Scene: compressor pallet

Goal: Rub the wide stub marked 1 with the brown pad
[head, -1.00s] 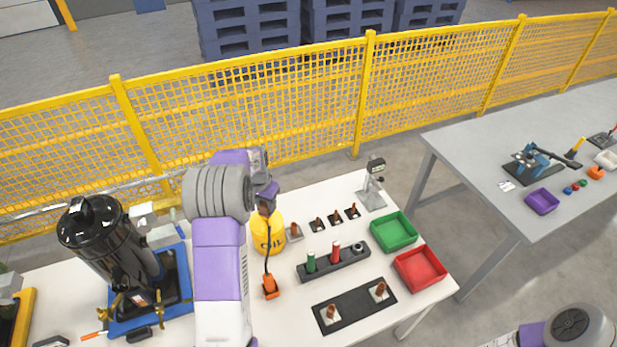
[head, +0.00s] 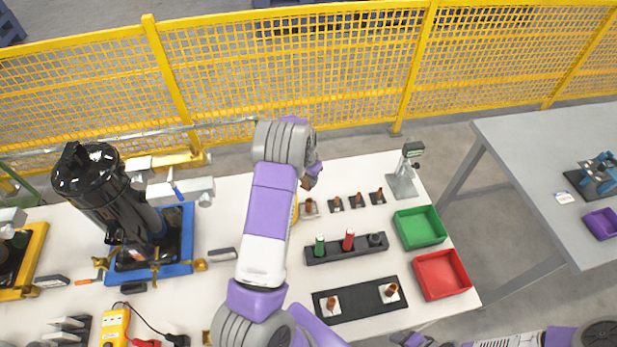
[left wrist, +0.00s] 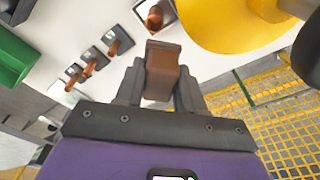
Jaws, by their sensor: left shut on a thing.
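My left gripper (head: 312,178) reaches over the far edge of the white table. In the left wrist view its fingers (left wrist: 160,88) are shut on the brown pad (left wrist: 162,68), a curved brown block. Copper-brown stubs on small plates stand just beyond; the nearest, larger one (left wrist: 154,14) sits on a pale plate, apart from the pad. It shows in the head view (head: 310,207) just below the gripper. Two more stubs (head: 331,304) (head: 390,291) stand on a dark strip. No number is legible. My right gripper (head: 411,339) is partly seen at the bottom edge; its jaws are unclear.
A yellow oil can (left wrist: 235,22) is close to the gripper. A dark holder (head: 330,252) carries green and red cylinders. Green (head: 420,228) and red (head: 441,275) trays are at right, a black compressor (head: 105,200) at left. A yellow fence (head: 350,80) runs behind.

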